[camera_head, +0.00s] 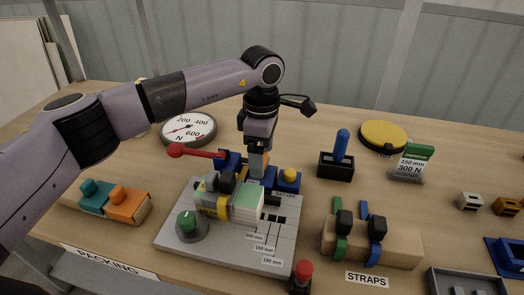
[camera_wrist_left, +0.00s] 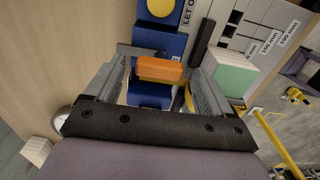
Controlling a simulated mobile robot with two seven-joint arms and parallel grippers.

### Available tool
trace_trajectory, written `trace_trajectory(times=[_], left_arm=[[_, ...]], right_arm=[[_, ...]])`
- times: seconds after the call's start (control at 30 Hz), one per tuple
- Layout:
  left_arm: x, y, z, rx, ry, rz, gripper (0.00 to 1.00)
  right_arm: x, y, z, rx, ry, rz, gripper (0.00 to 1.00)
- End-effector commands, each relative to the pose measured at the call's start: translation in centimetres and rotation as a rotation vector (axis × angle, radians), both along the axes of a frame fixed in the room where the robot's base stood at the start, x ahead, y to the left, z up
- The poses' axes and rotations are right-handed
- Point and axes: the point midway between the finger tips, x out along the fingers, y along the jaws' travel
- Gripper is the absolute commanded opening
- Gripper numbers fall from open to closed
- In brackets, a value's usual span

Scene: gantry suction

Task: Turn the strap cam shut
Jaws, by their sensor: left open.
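My left gripper (camera_head: 258,165) points down at the back of the grey fixture plate (camera_head: 180,232). In the left wrist view my left gripper (camera_wrist_left: 165,58) is open, with its fingers on either side of an orange block (camera_wrist_left: 160,70) on a blue body (camera_wrist_left: 150,96). I cannot tell whether either finger touches it. This orange part may be the strap cam; the head view mostly hides it behind the gripper. A pale green and white stack (camera_head: 247,203) with a yellow strap (camera_head: 222,206) and black parts lies on the plate in front. My right gripper is not in view.
A red-knobbed lever (camera_head: 176,150) reaches left from the blue mechanism. A yellow button on blue (camera_head: 289,175) stands just right of the gripper. A green knob (camera_head: 187,222) is at front left. A blue-handled joystick (camera_head: 342,150) and a strap block (camera_head: 400,246) stand to the right.

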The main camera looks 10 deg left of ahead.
Motion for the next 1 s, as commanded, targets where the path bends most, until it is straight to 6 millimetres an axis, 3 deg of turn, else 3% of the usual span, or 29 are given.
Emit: trace_trajectory(times=[0.27, 0.43, 0.77, 1.0], left_arm=[[0.01, -0.02, -0.24, 0.0, -0.001, 0.0, 0.83], [0.01, -0.03, -0.21, 0.0, -0.001, 0.0, 0.28], [0.0, -0.04, -0.19, -0.001, 0.0, 0.029, 0.27], [0.03, -0.04, -0.17, -0.001, -0.001, 0.153, 0.27]], right_arm=[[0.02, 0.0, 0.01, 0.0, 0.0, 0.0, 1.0], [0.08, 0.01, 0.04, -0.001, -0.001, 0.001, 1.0], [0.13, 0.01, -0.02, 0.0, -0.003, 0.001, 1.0], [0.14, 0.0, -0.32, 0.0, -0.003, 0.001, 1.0]])
